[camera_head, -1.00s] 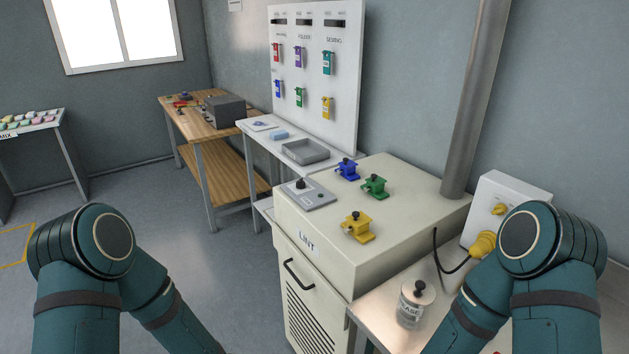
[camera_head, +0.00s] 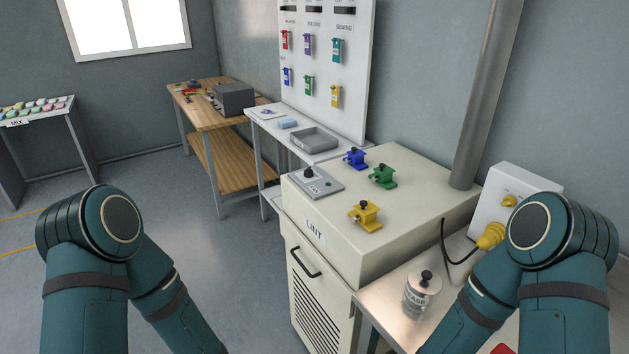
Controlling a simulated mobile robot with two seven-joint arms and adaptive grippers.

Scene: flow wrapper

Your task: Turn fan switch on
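A grey control plate (camera_head: 316,182) with a black knob (camera_head: 309,173) sits on the front left corner of the cream LINT cabinet (camera_head: 415,217). I cannot read the plate's small markings or tell whether it is the fan switch. A white box (camera_head: 507,190) with a yellow rotary switch (camera_head: 510,201) and a yellow plug (camera_head: 490,236) stands by the wall at right. My two teal arms enter at the lower left and lower right. Both grippers are out of view below the frame.
Blue (camera_head: 355,158), green (camera_head: 383,176) and yellow (camera_head: 365,214) clamp-like devices sit on the cabinet top. A glass jar (camera_head: 420,296) stands on the metal table at right. A vertical pipe (camera_head: 487,100) rises behind the cabinet. Open floor (camera_head: 215,265) lies left of the cabinet.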

